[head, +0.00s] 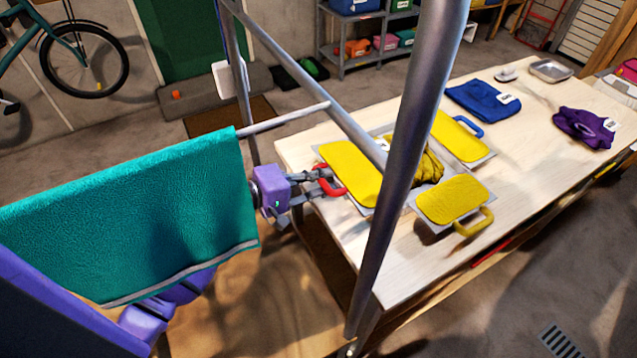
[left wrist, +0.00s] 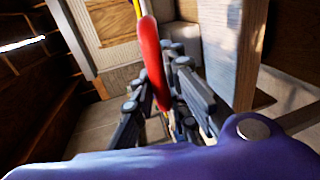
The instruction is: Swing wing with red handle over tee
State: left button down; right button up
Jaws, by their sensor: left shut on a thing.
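The folding board lies on the wooden table with several yellow-padded wings. The wing with the red handle (head: 350,168) is at its left side and looks flat. The red handle (head: 329,183) sticks out toward my left gripper (head: 322,181), which is shut on it. In the left wrist view the red handle (left wrist: 151,55) runs down between the fingers of my left gripper (left wrist: 168,112). The yellow tee (head: 430,166) lies bunched in the middle of the board, partly hidden by a grey rack post. My right gripper is not in view.
A grey metal rack (head: 405,150) with a teal towel (head: 140,215) stands in front of the table, its bars crossing the view. Other wings have a blue handle (head: 468,126) and a yellow handle (head: 476,223).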

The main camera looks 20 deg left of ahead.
pick_arm(q)
notch_tip(320, 180, up, 6)
jog(key=w+d+p, duration=0.1)
jog(key=p, duration=0.1)
jog(key=shift+w+d+r, duration=0.25)
jog(key=shift+w+d, duration=0.1)
jog(key=shift+d, duration=0.05)
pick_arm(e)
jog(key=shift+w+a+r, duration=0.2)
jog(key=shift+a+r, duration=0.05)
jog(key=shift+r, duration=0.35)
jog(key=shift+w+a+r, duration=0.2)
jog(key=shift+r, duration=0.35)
pick_arm(q)
jog(key=shift+f, duration=0.1)
